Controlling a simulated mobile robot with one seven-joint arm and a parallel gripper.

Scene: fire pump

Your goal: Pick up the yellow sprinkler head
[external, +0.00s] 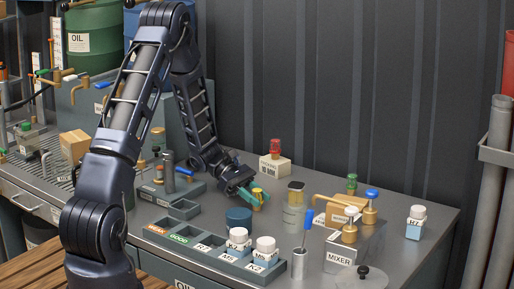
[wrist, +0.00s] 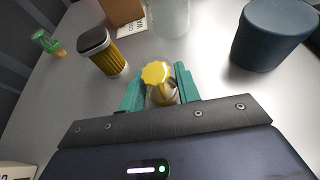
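The yellow sprinkler head (wrist: 160,82) has a scalloped yellow top and a metallic body. In the wrist view it sits between the two teal fingers of my gripper (wrist: 160,88), one finger close on each side. I cannot tell whether the fingers press on it. In the external view my gripper (external: 254,195) is low over the grey bench, with the yellow head (external: 262,197) at its fingertips. The lower part of the head is hidden by the fingers and the gripper body.
A dark blue cylinder (wrist: 272,35) stands to the right in the wrist view. A black-capped yellow jar (wrist: 103,54) and a small green-topped piece (wrist: 47,42) stand to the left. A labelled tray (external: 215,252) with white-capped bottles lies in front. Bare bench shows between them.

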